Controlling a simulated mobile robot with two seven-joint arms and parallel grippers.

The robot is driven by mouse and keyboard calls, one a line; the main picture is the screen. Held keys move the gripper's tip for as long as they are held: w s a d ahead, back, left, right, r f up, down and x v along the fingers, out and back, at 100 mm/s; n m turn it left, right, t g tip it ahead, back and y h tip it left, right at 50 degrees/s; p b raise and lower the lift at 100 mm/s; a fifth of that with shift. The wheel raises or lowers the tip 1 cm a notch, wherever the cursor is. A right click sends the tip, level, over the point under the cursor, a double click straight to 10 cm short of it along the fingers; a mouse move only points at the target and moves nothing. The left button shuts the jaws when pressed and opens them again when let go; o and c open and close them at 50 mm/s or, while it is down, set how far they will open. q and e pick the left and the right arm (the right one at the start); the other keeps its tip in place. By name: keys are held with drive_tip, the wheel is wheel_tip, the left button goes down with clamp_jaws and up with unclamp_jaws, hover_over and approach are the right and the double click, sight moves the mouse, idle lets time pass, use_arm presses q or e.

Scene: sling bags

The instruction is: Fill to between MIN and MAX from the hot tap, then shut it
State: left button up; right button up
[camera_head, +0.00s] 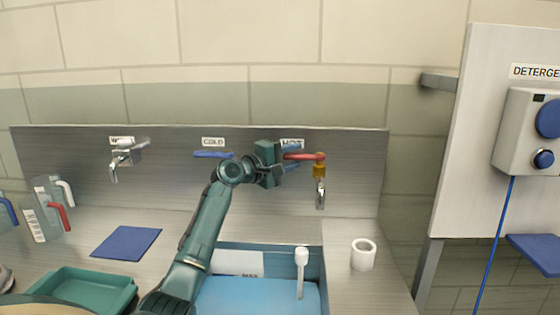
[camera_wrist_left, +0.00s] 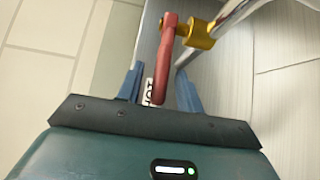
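The hot tap has a red lever (camera_head: 304,156), a brass body (camera_head: 320,170) and a metal spout (camera_head: 321,196) under the HOT label. No stream shows below the spout. My left gripper (camera_head: 284,157) is at the free end of the lever. In the left wrist view my left gripper (camera_wrist_left: 160,88) has its blue fingers apart, with the red lever (camera_wrist_left: 165,60) between them and gaps beside it. Below is a blue basin (camera_head: 255,298) with a pale label plate (camera_head: 236,263); its lettering is too small to read surely, and my arm hides its left part. My right gripper is out of view.
A cold tap with a blue lever (camera_head: 212,154) and another tap (camera_head: 122,162) are to the left. A white-topped upright (camera_head: 301,262) stands in the basin. A white cup-like cylinder (camera_head: 363,256), blue mat (camera_head: 126,242), green tray (camera_head: 85,290) and jugs (camera_head: 50,205) stand around it.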

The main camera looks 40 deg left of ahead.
use_arm(q)
drive_tip(key=b+v, duration=0.1)
drive_tip(key=v, duration=1.1)
drive_tip(key=shift+s+b, duration=0.4)
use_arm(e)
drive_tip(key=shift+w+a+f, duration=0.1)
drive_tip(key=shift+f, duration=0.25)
use_arm(q)
drive_tip(key=shift+a, duration=0.1)
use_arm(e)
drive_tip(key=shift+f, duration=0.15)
